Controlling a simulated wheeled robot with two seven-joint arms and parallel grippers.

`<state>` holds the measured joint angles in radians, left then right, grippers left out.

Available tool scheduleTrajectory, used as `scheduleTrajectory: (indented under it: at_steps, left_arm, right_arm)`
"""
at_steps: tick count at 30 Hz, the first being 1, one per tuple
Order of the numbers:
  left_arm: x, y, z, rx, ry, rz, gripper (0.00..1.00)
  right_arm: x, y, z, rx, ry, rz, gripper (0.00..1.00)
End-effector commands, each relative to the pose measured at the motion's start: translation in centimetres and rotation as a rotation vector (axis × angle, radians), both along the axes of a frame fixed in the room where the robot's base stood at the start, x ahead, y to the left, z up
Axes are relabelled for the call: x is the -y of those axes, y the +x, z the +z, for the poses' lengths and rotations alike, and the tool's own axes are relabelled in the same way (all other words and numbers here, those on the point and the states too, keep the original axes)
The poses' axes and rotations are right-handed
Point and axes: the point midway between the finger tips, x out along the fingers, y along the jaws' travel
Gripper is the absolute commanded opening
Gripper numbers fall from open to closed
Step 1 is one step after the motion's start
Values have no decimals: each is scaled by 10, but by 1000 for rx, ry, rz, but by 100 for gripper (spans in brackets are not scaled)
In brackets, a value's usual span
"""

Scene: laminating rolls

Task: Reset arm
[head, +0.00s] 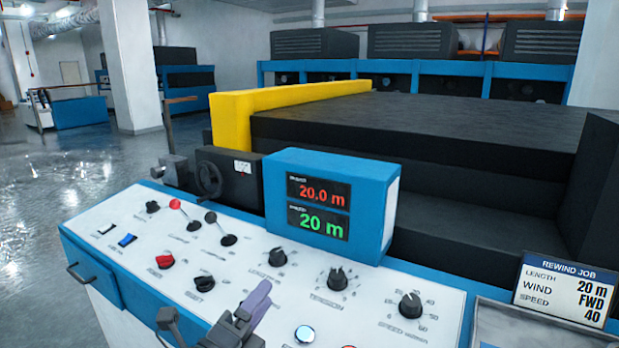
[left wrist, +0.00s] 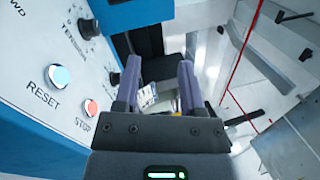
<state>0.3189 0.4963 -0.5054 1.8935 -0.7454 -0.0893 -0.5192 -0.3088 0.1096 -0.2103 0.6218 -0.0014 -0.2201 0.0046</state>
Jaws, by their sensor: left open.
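My left gripper (head: 248,312) is low in the middle of the head view, over the front of the white control panel (head: 120,208). In the left wrist view its two purple-padded fingers (left wrist: 158,85) stand apart, with nothing held between them. The panel's RESET button (left wrist: 60,76) and red STOP button (left wrist: 91,107) lie to the left of the fingers, clear of them. My right gripper is in neither view.
A blue display box (head: 385,205) reads 20.0 m in red and 20 m in green. A job card (head: 562,288) at right lists 20 m, FWD, 40. Knobs (head: 337,280) and levers (head: 222,230) stick up from the panel. The dark machine (head: 400,125) stands behind.

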Motion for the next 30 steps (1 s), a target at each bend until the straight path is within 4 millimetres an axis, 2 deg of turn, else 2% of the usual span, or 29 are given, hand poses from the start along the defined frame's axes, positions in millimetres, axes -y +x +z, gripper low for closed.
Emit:
scheduleTrajectory:
  at_steps: [1,3,6,9,12,15,19,20,26,30]
  left_arm:
    - [-20,-11,-28,-220,-250,139,51]
    - [-51,-36,-76,-536,-564,354,51]
    - [-72,-80,-129,-848,-825,577,51]
    - [-81,-125,-165,-1080,-990,754,51]
    - [-83,-169,-188,-1269,-1103,909,51]
    - [-81,-212,-203,-1434,-1185,1052,51]
    - [-77,-267,-211,-1625,-1260,1233,51]
    - [-76,-271,-218,-1646,-1261,1256,51]
    - [-76,-267,-290,-1667,-1222,1281,51]
    - [-77,-278,-344,-1688,-1194,1305,51]
  right_arm:
    - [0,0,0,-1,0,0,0]
    - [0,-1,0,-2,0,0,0]
    - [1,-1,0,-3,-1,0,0]
    - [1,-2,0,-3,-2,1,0]
    - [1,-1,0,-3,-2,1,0]
    - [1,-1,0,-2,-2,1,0]
    - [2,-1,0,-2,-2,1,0]
    - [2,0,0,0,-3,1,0]
    - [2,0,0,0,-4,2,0]
    - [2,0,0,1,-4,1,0]
